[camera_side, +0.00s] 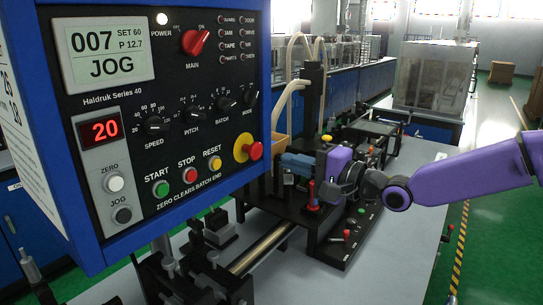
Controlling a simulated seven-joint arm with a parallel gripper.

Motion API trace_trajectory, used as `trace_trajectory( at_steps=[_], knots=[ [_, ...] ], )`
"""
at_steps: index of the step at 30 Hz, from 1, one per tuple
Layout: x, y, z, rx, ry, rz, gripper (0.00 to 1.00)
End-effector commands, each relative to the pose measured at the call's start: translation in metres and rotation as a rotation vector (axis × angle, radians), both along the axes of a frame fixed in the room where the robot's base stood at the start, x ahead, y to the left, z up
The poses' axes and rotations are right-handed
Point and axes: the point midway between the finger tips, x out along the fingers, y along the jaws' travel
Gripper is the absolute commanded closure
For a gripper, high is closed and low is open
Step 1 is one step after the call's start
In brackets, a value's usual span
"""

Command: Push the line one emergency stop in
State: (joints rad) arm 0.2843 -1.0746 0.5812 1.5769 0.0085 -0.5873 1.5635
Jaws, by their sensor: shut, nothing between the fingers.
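A red mushroom-head emergency stop (254,150) on a yellow round base sits at the lower right of the blue-framed control panel (190,100). I cannot read a line number beside it. My gripper (284,161) is at the end of my purple arm, to the right of this button and a little lower in the picture. It is shut and empty, and its tip points left towards the panel's edge. A gap shows between it and the button. The fingers are small and partly lost against the dark machine behind.
The panel also has green START (161,188), red STOP (190,175) and yellow RESET (215,163) buttons close to the emergency stop. A black machine with a red-topped post (313,195) and a small button box (345,240) stands below my gripper. The grey tabletop at front right is clear.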

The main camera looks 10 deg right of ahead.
Motion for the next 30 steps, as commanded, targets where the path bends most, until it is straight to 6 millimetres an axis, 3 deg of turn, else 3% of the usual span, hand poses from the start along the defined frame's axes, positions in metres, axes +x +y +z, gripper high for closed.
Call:
trace_trajectory(
  at_steps=[15,30],
  knots=[
    [0.037,0.038,0.0,0.001,0.0,0.001,1.0],
    [0.04,0.041,0.0,0.0,0.0,0.0,1.0]
  ],
)
